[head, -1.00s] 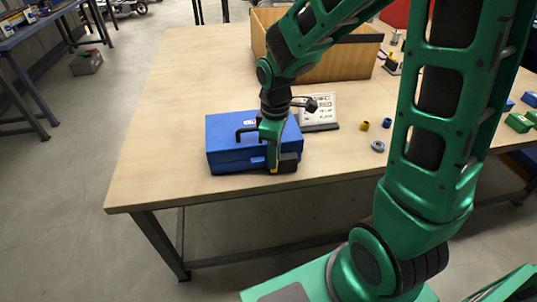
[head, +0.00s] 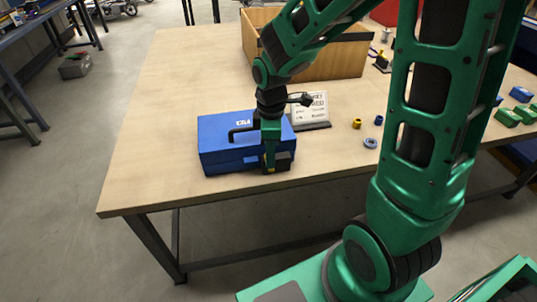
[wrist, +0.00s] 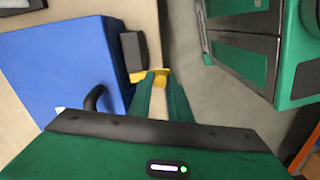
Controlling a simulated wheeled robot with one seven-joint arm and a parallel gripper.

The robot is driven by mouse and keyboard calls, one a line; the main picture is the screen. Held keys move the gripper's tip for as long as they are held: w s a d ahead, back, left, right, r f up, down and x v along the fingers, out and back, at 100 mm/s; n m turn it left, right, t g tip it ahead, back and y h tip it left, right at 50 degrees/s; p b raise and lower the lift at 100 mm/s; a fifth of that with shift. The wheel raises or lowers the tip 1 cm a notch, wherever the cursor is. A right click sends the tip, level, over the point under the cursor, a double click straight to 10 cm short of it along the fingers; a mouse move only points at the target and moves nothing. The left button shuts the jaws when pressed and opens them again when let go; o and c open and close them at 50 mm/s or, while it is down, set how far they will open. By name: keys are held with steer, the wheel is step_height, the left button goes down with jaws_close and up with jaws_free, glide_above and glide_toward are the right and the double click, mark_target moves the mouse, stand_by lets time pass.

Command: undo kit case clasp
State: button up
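The blue kit case (head: 222,140) lies shut near the front edge of the table, with a dark handle (head: 236,132) on it. It also shows at the left of the wrist view (wrist: 55,65). My gripper (head: 269,168) points down at the case's front side, right of its middle. In the wrist view, my two fingers (wrist: 159,80) reach to a small yellow piece (wrist: 160,80) beside the case's front edge. A dark grey block (wrist: 132,50) sits beside it. The fingers hide part of the yellow piece, so whether they grip it is unclear.
A white sign (head: 311,108) stands behind the case to the right. A yellow part (head: 357,123) and a grey-blue ring (head: 370,143) lie farther right. A wooden bin (head: 335,62) stands at the back. The table (head: 150,120) is clear left of the case.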

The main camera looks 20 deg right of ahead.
steer(key=shift+o, duration=0.4)
steer(key=shift+d, duration=0.1)
step_height(320, 180, up, 11)
steer(key=shift+w, duration=0.15)
steer(key=shift+f, duration=0.15)
stand_by(0.4)
steer(key=s+d+m, duration=0.8)
steer(key=s+m, duration=0.1)
steer(key=s, duration=0.1)
steer(key=s+d+m, duration=0.8)
steer(key=s+m, duration=0.2)
steer(key=s, duration=0.1)
steer(key=shift+w, duration=0.1)
